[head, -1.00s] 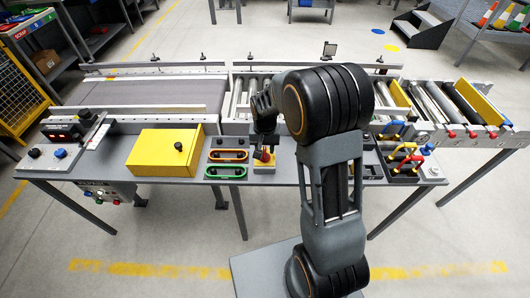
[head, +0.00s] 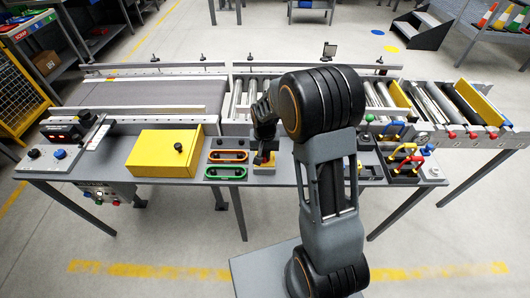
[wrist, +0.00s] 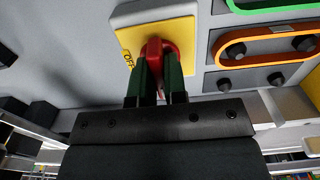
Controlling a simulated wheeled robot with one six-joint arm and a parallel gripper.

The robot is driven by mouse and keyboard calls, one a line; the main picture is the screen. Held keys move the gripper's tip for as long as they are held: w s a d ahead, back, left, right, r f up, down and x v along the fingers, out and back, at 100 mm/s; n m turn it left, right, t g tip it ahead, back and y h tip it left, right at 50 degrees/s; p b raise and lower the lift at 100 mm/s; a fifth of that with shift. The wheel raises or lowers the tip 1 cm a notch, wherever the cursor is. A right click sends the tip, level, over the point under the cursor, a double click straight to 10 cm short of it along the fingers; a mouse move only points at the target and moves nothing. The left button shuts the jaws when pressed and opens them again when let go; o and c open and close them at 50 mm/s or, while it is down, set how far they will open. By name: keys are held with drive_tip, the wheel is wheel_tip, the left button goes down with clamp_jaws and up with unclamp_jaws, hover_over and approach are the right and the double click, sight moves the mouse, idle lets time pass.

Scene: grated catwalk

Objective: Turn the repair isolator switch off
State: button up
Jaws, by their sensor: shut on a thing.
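The isolator switch is a red knob (wrist: 155,48) on a yellow plate (wrist: 178,30), shown in the wrist view. The word OFF is printed on the plate, to the left of the knob. My gripper (wrist: 158,64) is shut on the red knob, with one green-faced finger on each side. In the head view, the yellow plate (head: 257,160) shows at the front of the bench, and my gripper (head: 264,152) hides most of the knob. Any other marking on the plate is hidden.
Beside the switch are an orange handle (head: 228,155) and a green handle (head: 226,172). A yellow box (head: 163,153) stands further left. Red and yellow handles (head: 408,160) stand at the bench's right end. A conveyor (head: 160,92) runs behind.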

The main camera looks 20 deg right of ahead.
clamp_jaws()
drive_tip(key=n, duration=0.4)
drive_tip(key=shift+n, duration=0.4)
drive_tip(key=n, duration=0.4)
drive_tip(key=shift+n, duration=0.3)
drive_tip(key=n, duration=0.4)
drive_tip(key=shift+n, duration=2.3)
drive_tip(key=o, duration=0.7)
unclamp_jaws()
drive_tip(key=shift+c, duration=0.2)
